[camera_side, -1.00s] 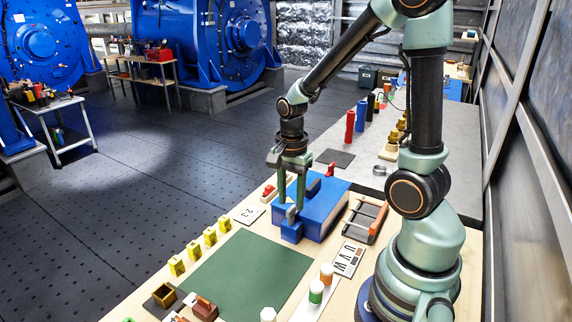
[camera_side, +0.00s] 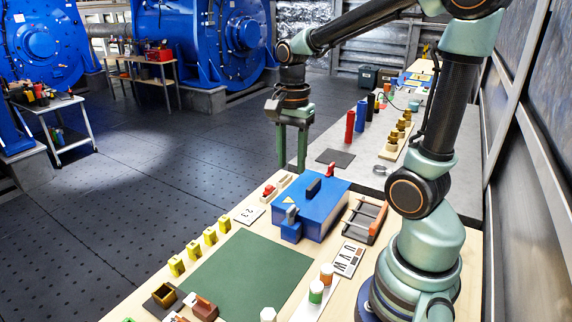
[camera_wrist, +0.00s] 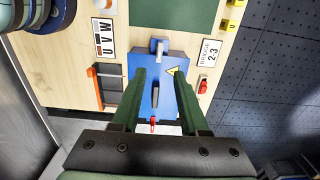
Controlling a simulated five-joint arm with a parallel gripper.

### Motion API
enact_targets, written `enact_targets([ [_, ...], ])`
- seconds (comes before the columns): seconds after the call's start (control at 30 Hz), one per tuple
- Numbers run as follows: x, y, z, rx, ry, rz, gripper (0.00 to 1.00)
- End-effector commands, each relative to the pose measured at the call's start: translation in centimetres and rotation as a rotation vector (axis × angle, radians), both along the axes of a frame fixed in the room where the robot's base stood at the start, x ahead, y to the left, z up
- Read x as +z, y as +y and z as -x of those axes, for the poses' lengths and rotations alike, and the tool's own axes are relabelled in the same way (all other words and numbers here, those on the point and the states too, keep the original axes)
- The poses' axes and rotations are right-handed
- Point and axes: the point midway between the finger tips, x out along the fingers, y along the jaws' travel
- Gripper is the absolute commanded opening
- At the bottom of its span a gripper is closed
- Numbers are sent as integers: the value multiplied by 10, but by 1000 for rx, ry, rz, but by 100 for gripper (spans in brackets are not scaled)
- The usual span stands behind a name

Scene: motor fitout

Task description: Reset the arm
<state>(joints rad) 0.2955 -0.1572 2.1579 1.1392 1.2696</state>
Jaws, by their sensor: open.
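My gripper (camera_side: 292,168) is open and empty, with its green fingers pointing down. It hangs in the air above and behind the blue box (camera_side: 318,212), clear of it. The blue box has a grey lever (camera_side: 291,214) on its front and a dark handle-like part (camera_side: 314,187) on top.
A green mat (camera_side: 245,275), several yellow pieces (camera_side: 194,250), a U V W card (camera_side: 348,259) and a grey tray with an orange edge (camera_side: 365,218) lie around the box. Red and blue cylinders (camera_side: 350,126) stand on the grey table behind. The air around my gripper is free.

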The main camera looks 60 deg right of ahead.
Motion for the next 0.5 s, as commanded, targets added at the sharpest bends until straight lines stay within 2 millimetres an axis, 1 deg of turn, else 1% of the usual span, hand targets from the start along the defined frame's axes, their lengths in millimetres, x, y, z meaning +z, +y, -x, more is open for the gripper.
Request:
enact_targets([
  [0.07,2,3,0,45,-16,5,44],
  [0.17,8,13,0,193,-61,23,44],
  [0.27,18,28,0,436,-133,61,44],
  [0.4,30,51,3,830,-238,147,44],
  [0.5,37,66,5,1086,-300,220,44],
])
